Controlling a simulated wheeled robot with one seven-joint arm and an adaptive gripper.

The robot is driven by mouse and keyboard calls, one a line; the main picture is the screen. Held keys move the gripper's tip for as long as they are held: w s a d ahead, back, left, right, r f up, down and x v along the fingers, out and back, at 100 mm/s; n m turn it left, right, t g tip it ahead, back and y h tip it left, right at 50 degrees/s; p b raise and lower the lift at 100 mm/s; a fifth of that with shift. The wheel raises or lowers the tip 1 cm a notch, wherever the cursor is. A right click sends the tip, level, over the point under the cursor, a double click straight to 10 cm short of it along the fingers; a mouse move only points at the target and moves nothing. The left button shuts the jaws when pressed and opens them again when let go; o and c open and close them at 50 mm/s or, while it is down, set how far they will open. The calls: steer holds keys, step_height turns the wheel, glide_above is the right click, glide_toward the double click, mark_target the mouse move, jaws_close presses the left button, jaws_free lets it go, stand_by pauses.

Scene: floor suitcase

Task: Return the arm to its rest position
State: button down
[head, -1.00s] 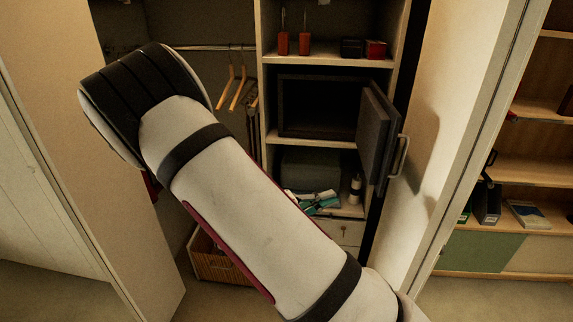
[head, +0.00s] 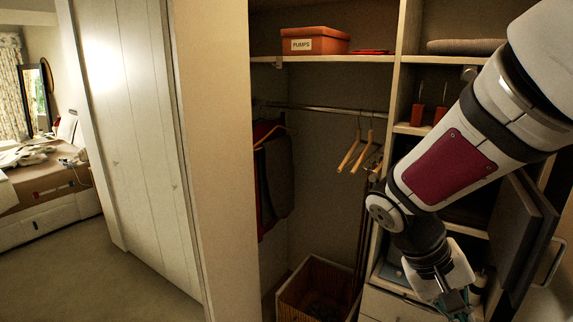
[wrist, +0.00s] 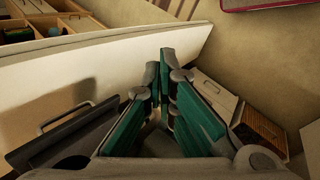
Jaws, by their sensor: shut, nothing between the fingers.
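My arm reaches in from the right edge of the head view and bends down at its elbow. My gripper (head: 455,300) is at the lower right there, in front of the closet's shelf unit. In the wrist view, my gripper (wrist: 166,68) has its green-padded fingers drawn together at the tips, with nothing seen between them. In the head view, the arm and gripper hide part of the shelves and drawers behind them.
A wooden basket (head: 312,285) sits on the closet floor. Hangers (head: 350,152) hang from a rod. A white folding door (head: 130,150) is at left, with open carpet (head: 110,275) before it.

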steer(key=s+a+r+n+t+y, duration=0.2)
steer(key=s+a+r+t+y, duration=0.4)
steer(key=a+r+t, duration=0.2)
step_height(320, 180, up, 3)
steer(key=shift+a+r+y, duration=0.2)
steer(key=shift+a+y, duration=0.1)
steer(key=shift+a, duration=0.7)
steer(key=shift+s+d, duration=0.1)
